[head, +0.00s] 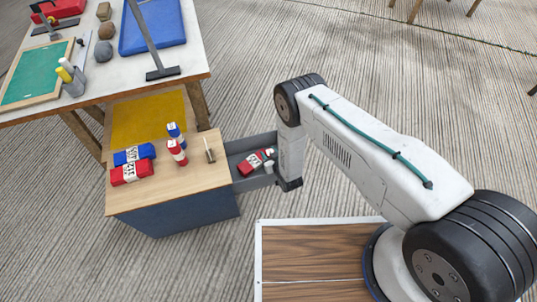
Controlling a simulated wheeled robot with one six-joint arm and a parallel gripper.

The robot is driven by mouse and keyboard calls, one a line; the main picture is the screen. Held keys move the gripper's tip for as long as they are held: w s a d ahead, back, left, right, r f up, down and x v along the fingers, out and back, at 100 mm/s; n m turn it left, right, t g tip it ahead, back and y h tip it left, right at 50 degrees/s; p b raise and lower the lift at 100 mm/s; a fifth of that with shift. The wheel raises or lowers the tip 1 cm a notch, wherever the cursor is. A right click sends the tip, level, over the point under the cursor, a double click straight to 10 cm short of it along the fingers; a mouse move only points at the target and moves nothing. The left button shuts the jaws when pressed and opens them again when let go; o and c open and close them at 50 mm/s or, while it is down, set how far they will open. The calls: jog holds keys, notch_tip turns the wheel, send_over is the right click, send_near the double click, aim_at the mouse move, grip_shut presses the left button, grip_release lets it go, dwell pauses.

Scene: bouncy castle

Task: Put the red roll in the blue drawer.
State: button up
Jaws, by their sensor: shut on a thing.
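The red roll (177,152) stands upright on the wooden top of a low blue cabinet, with a white label around its middle. The blue drawer (253,184) is pulled open from the cabinet's right side. A red packet (252,162) with a white label and a small whitish thing (268,166) lie inside it. My gripper (289,184) is low at the drawer's outer end, apart from the roll. It is shut, seemingly on the drawer's handle; the fingertips and handle are hidden by my arm.
A blue roll (174,131) stands just behind the red roll. A blue packet (134,155) and a red packet (131,173) lie to its left. A small upright piece (209,150) stands near the drawer. A cluttered white table (120,76) is behind.

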jog(key=shift+f, duration=0.35)
jog(key=shift+f, duration=0.15)
jog(key=o, duration=1)
jog(key=shift+o, duration=0.2)
